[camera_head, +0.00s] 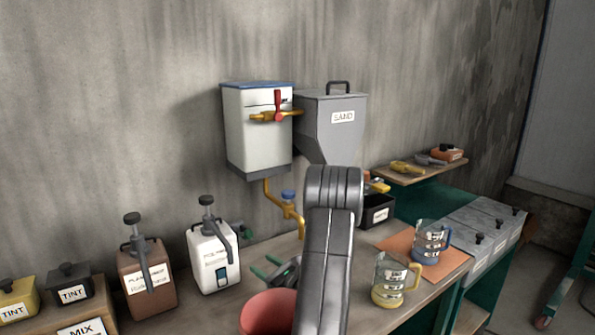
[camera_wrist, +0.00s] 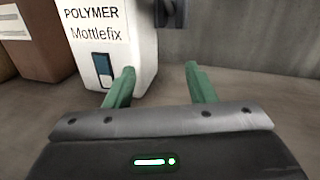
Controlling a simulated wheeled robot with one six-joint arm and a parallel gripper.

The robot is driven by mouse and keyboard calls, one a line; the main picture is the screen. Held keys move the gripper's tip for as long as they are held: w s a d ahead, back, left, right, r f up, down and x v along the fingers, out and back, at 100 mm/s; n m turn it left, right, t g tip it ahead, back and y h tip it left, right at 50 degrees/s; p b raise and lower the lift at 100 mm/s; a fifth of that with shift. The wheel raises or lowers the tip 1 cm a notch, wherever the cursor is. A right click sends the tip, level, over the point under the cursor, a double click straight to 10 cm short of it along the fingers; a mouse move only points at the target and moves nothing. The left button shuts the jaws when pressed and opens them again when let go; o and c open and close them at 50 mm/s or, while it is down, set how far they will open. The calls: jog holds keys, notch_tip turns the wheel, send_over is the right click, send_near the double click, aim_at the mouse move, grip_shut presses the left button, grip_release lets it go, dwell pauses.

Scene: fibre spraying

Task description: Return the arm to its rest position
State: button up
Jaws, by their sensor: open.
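My gripper (camera_wrist: 161,72) shows in the wrist view with its two green fingers spread apart and nothing between them. In the head view my gripper (camera_head: 262,265) is partly hidden behind my grey arm, low over the bench. The white POLYMER jug (camera_head: 213,258) stands just left of it. In the wrist view the POLYMER jug (camera_wrist: 112,45) is ahead and to the left, behind the left finger; whether they touch I cannot tell.
A red bucket (camera_head: 268,313) stands close below my arm. A brown jug (camera_head: 147,278) is at the left. A white tank (camera_head: 257,130) and grey SAND hopper (camera_head: 330,125) hang on the wall. Two measuring jugs (camera_head: 395,280) (camera_head: 430,243) stand at the right on the bench.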

aim_at(250, 230)
jog(key=shift+g+h, duration=0.5)
jog(key=w+a+r, duration=0.1)
jog(key=r, duration=0.2)
jog(key=w+a+r+p, duration=0.1)
jog(key=r, duration=0.2)
jog(key=w+a+r, duration=0.1)
jog(key=r, duration=0.3)
jog(key=shift+a+p, duration=0.3)
jog(key=shift+a, duration=0.05)
jog(key=shift+w+r+h+p, duration=0.1)
jog(key=shift+w+h+p, duration=0.1)
jog(key=shift+h+p, duration=0.15)
